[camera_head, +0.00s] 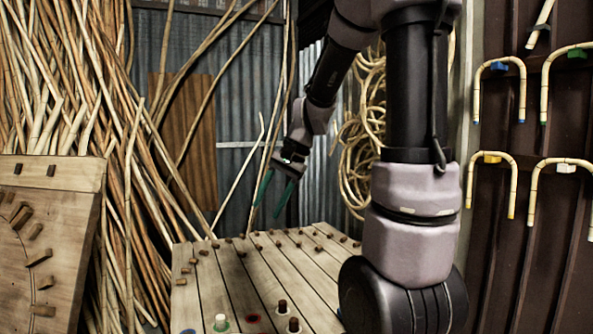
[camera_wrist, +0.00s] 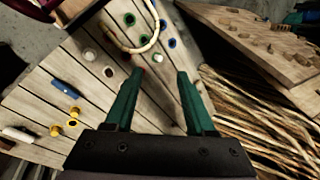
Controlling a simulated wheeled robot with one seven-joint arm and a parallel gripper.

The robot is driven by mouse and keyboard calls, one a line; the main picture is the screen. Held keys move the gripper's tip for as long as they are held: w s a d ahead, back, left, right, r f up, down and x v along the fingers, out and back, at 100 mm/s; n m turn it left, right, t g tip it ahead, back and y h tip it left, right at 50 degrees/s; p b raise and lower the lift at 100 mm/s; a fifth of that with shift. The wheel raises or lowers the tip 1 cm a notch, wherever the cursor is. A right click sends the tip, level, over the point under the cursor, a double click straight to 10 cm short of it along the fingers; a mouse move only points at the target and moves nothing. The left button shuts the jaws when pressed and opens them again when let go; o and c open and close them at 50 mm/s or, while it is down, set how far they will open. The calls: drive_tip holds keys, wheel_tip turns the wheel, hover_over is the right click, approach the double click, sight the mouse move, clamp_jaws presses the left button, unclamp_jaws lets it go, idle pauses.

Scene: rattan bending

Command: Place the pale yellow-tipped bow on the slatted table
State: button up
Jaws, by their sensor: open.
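A pale bow with yellow tips (camera_head: 491,156) hangs by a yellow holder on the dark rack at the right of the head view. The slatted table (camera_head: 215,294) stands at lower middle, with several short pegs on it; it also shows in the wrist view (camera_wrist: 40,106). My gripper (camera_head: 268,207) is above the table's far left part, far from the rack, with its green fingers apart and empty. In the wrist view the open fingers (camera_wrist: 160,75) point over the table. A pale curved bow (camera_wrist: 128,49) shows past the fingertips there; its tip colour is unclear.
Other bows hang beside and above the yellow-tipped one, with blue (camera_head: 499,66), green and white (camera_head: 567,168) holders. A wooden board with blocks (camera_head: 60,172) stands at left. Loose rattan poles (camera_head: 135,200) lean behind it. Coiled rattan (camera_head: 357,150) hangs behind my arm.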

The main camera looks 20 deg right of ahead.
drive_tip(key=s+d+r+n+t+h, duration=0.1)
drive_tip(key=s+r+n+t+h, duration=0.1)
drive_tip(key=s+r+t, duration=0.3)
drive_tip(key=s+r+n, duration=0.1)
drive_tip(key=s+r, duration=0.3)
drive_tip(key=s, duration=0.3)
drive_tip(key=shift+s+d+r+n+h, duration=0.25)
drive_tip(key=shift+d+n+h, duration=0.05)
drive_tip(key=shift+d+h, duration=0.1)
idle(0.5)
